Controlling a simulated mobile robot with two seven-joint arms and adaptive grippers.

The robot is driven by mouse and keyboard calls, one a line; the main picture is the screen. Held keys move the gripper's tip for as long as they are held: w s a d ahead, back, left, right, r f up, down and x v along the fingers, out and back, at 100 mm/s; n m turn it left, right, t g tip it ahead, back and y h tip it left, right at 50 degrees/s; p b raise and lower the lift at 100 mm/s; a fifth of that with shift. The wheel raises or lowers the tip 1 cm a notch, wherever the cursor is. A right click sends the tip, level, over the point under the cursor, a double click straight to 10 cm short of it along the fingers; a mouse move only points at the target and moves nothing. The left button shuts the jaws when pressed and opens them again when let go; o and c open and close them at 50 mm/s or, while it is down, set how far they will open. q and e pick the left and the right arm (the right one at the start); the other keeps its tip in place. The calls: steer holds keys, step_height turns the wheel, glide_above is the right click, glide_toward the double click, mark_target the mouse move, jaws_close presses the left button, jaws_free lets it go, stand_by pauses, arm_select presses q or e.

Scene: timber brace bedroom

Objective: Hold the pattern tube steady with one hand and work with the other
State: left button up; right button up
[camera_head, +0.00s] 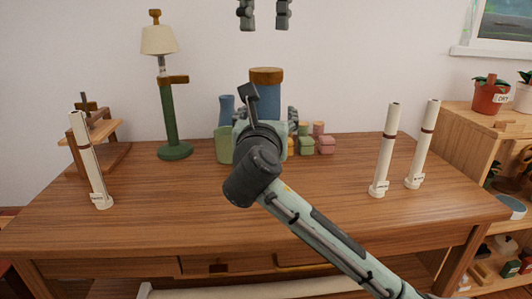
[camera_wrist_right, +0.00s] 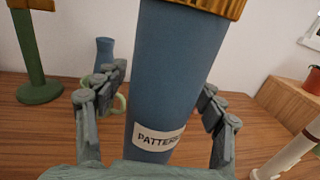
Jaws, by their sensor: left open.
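The pattern tube (camera_head: 267,100) is a blue upright cylinder with a gold-brown cap, standing at the back middle of the table. In the right wrist view its white label (camera_wrist_right: 159,137) reads "PATTERN", cut off at its right end. My right gripper (camera_wrist_right: 165,97) has its fingers apart on either side of the tube; a narrow gap shows at the left finger, and contact on the right side is unclear. In the head view my right arm hides most of that gripper and the lower tube. My left gripper (camera_head: 265,14) is open and empty, high above the tube.
The wooden table (camera_head: 130,225) has a green-stemmed lamp (camera_head: 170,110) and a blue vase (camera_head: 227,108) at the back. White tubes stand at the left (camera_head: 91,160) and right (camera_head: 386,152). Small colored blocks (camera_head: 326,145) sit beside the tube. The front left is clear.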

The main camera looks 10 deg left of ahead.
jaws_close()
stand_by(0.8)
